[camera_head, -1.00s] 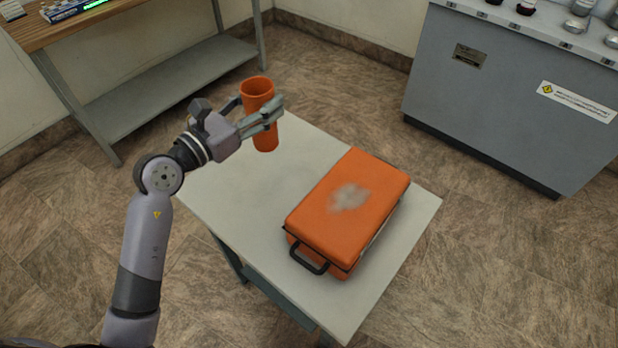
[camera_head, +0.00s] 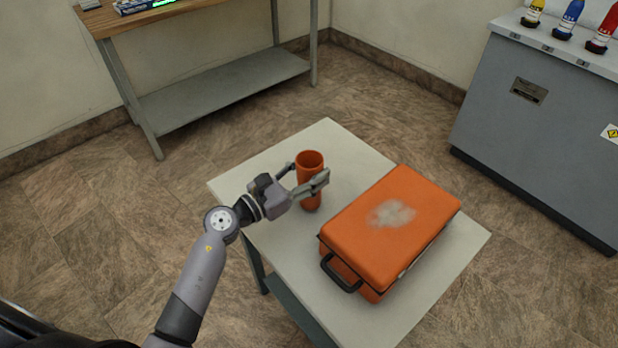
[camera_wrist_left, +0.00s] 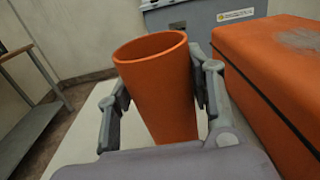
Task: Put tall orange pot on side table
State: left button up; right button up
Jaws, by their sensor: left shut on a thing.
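The tall orange pot (camera_head: 309,164) is upright over the far left part of the white side table (camera_head: 330,133). My left gripper (camera_head: 306,183) is shut on it, one finger on each side. In the left wrist view the pot (camera_wrist_left: 163,88) stands between the two fingers of the gripper (camera_wrist_left: 160,110), its open rim toward the camera. Whether the pot's base touches the tabletop or hangs just above it, I cannot tell. My right gripper is not in view.
An orange case (camera_head: 390,225) with a black handle lies on the side table, right of the pot. A wooden-topped bench (camera_head: 150,18) stands behind at the left. A grey cabinet (camera_head: 540,130) with several bottles is at the right. The table's left part has free room.

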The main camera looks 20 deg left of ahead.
pick_arm(q)
jog(key=shift+f, duration=0.55)
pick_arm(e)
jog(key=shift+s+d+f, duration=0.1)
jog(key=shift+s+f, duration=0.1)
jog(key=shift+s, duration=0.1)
pick_arm(q)
jog(key=shift+f, duration=0.1)
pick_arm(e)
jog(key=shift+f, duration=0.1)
pick_arm(q)
jog(key=o, duration=1.2)
jog(key=shift+c, duration=0.2)
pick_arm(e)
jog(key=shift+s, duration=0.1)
